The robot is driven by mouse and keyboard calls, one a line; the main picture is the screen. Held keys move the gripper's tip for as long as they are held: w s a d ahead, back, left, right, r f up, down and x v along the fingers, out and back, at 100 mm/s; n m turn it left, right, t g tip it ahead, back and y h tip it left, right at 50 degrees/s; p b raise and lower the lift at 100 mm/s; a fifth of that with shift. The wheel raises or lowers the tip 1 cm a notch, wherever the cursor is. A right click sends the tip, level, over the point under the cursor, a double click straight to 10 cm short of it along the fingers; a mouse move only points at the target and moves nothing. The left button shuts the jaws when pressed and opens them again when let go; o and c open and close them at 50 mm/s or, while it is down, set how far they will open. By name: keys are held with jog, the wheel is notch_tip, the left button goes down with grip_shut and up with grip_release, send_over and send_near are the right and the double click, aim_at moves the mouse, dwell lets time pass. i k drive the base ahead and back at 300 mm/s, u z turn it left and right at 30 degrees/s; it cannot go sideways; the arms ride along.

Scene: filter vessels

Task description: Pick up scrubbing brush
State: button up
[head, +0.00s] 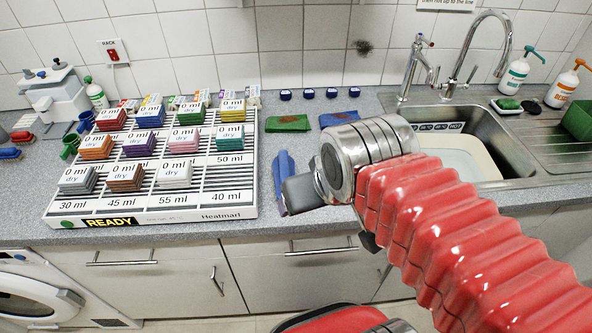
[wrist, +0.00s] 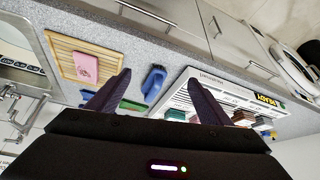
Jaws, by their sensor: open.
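My gripper (wrist: 158,83) is open and empty in the wrist view, its two dark fingers apart. A blue elongated object (wrist: 154,82) lies on the counter between the fingertips as seen there, beyond them. The same blue object (head: 282,180) lies right of the white rack in the head view, partly behind my gripper's dark end (head: 300,193). Whether it is the scrubbing brush I cannot tell. Two small brush-like things, one red (head: 22,137) and one blue (head: 10,153), lie at the far left of the counter.
The white rack (head: 150,205) with coloured stacks stands close beside the blue object. A green cloth (head: 287,123) and a blue cloth (head: 339,119) lie behind. A wooden board (wrist: 62,45) carries a pink block (wrist: 87,68). The sink (head: 500,150) is right.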

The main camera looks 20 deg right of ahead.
aim_at(283, 165)
jog(key=k, duration=1.3)
jog(key=u, duration=0.7)
jog(key=i, duration=1.25)
jog(key=z, duration=0.05)
